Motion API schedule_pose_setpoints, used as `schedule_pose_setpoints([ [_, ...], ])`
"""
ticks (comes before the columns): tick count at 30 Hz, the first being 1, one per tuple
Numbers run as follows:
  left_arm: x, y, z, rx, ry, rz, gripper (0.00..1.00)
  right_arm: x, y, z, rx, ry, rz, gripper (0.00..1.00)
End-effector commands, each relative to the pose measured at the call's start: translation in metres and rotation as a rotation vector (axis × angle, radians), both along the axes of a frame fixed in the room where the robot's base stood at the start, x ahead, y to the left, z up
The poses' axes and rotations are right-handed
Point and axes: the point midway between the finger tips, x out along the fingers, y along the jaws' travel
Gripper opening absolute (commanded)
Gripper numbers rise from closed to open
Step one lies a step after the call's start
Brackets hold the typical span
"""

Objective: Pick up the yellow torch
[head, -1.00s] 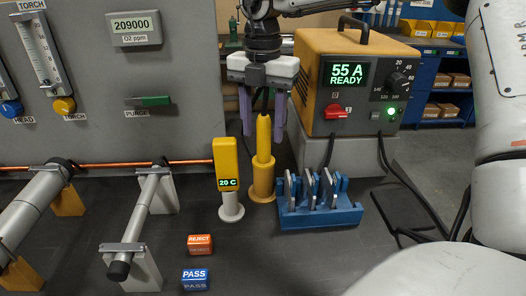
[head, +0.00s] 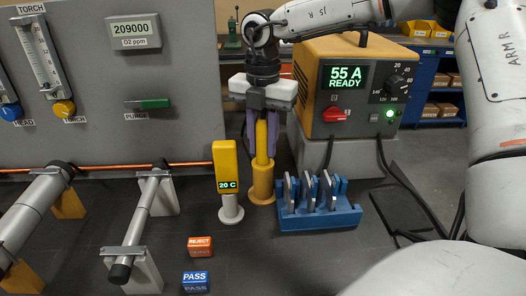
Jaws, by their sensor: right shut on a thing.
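The yellow torch (head: 262,138) stands upright in an orange-yellow holder (head: 262,185) on the dark table, near the middle of the head view. My right gripper (head: 262,152) comes down on it from above. Its purple fingers are shut on the torch, one on each side, and the torch's top is close under the gripper body. The torch's lower end is still down at the holder. My left gripper is not in view.
A yellow gauge reading 20 C (head: 227,165) stands close to the left of the holder. A blue rack with grey clamps (head: 318,215) is close on the right. The power unit (head: 345,95) stands behind on the right. REJECT (head: 201,246) and PASS (head: 195,282) blocks lie in front.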

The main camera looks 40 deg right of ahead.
Motion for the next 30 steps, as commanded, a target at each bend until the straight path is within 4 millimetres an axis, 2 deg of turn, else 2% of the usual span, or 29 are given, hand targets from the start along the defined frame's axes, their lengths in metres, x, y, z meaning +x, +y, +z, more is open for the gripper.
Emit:
schedule_pose_setpoints([
  [5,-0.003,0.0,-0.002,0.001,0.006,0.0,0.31,0.001,0.0,0.005,-0.001,-0.001,0.0,0.0],
  [11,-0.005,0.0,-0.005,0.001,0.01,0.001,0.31,0.001,0.0,0.027,-0.002,-0.005,0.0,0.0],
  [24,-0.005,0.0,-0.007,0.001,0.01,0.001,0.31,0.001,0.0,0.123,-0.003,-0.007,-0.001,0.0],
  [30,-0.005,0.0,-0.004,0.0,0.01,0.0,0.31,0.001,0.0,0.161,-0.003,-0.004,-0.001,0.0],
])
